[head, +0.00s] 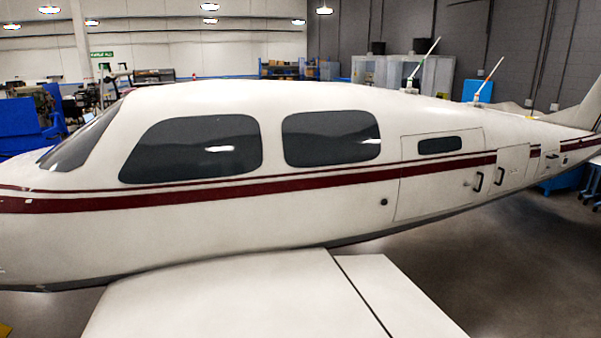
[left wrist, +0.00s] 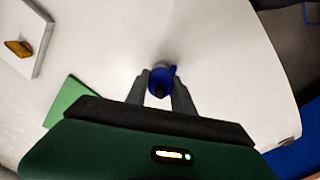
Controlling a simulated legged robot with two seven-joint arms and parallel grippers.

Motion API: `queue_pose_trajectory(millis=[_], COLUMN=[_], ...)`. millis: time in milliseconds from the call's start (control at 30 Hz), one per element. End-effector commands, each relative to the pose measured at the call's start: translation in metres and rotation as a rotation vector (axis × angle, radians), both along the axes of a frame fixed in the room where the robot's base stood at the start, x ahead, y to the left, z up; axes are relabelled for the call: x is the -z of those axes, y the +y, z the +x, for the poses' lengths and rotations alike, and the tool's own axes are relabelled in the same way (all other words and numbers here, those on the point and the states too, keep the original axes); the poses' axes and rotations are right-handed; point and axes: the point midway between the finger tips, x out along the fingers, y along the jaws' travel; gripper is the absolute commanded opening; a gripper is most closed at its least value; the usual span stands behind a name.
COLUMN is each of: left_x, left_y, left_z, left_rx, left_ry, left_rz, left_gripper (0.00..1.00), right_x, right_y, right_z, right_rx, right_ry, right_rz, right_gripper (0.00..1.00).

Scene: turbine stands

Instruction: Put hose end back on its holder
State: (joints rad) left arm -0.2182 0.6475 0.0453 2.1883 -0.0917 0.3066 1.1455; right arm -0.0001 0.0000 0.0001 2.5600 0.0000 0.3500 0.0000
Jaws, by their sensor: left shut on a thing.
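In the left wrist view, my left gripper (left wrist: 161,92) is shut on a small blue piece with a dark round tip, which looks like the hose end (left wrist: 163,73). The fingers hold it from both sides, in front of a broad pale surface (left wrist: 215,45). No hose can be made out behind it, and I cannot pick out its holder in either view. The head view shows neither gripper. My right gripper is in no view.
A white aircraft with a dark red stripe (head: 300,215) fills the head view, its wing (head: 230,300) reaching towards me. In the left wrist view, a green flat piece (left wrist: 68,100) lies left of the gripper, and a yellow-orange object (left wrist: 18,48) is farther left.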

Motion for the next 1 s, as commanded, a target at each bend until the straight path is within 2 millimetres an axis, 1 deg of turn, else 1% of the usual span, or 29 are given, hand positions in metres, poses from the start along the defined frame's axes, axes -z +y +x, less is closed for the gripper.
queue_pose_trajectory(millis=[367, 833, 1000], left_x=[-0.001, -0.013, -0.012], left_y=[0.000, 0.000, 0.000], left_z=[0.000, 0.000, 0.000], left_rx=[0.000, 0.000, 0.000], left_ry=[0.000, 0.000, 0.000], left_rz=[0.000, 0.000, 0.000], left_gripper=[0.00, 0.00, 0.00], right_x=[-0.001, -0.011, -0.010], right_y=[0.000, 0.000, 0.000], right_z=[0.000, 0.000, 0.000], right_rx=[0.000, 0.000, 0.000], right_ry=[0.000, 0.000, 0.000], right_rz=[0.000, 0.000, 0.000], right_gripper=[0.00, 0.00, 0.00])
